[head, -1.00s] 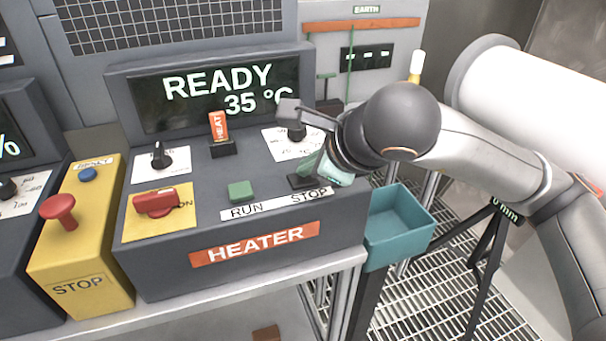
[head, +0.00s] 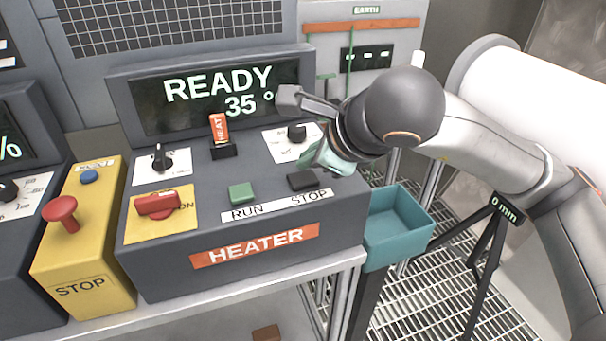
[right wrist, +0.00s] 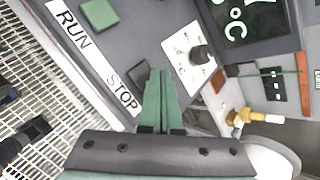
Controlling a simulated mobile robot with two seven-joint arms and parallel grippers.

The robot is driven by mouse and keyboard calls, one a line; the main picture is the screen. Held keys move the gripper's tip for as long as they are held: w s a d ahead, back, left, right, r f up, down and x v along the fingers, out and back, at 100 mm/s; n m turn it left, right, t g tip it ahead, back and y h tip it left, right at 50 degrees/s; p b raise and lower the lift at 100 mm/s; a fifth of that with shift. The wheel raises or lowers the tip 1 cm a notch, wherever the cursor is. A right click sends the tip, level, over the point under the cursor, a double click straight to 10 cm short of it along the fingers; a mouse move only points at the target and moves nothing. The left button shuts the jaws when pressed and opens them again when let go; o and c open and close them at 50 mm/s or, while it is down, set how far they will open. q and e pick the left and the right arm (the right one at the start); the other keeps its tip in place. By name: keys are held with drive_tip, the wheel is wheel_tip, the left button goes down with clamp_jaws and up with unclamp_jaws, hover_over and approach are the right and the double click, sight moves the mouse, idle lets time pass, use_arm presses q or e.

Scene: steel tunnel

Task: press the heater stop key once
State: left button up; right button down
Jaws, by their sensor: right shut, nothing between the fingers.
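The heater stop key (head: 303,180) is a small black key on the sloped grey heater panel, just above the word STOP. It also shows in the right wrist view (right wrist: 139,74), beside the fingertips and partly hidden by them. My right gripper (head: 308,160) has green fingers, shut and empty. They are just behind the stop key in the head view and appear apart from it. The closed fingers fill the middle of the right wrist view (right wrist: 160,75). The heater display (head: 220,90) reads READY and 35 °, its right end covered by my gripper. My left gripper is not in view.
A green run key (head: 241,193) sits left of the stop key. A black knob (head: 296,132) stands close behind my fingers. A red switch (head: 157,205) and another knob (head: 162,159) are further left. A teal bin (head: 398,225) hangs at the panel's right side.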

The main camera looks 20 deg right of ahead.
sight(309, 181)
drive_tip(key=shift+r+p, duration=1.15)
drive_tip(key=shift+r, duration=1.25)
drive_tip(key=shift+f, duration=0.1)
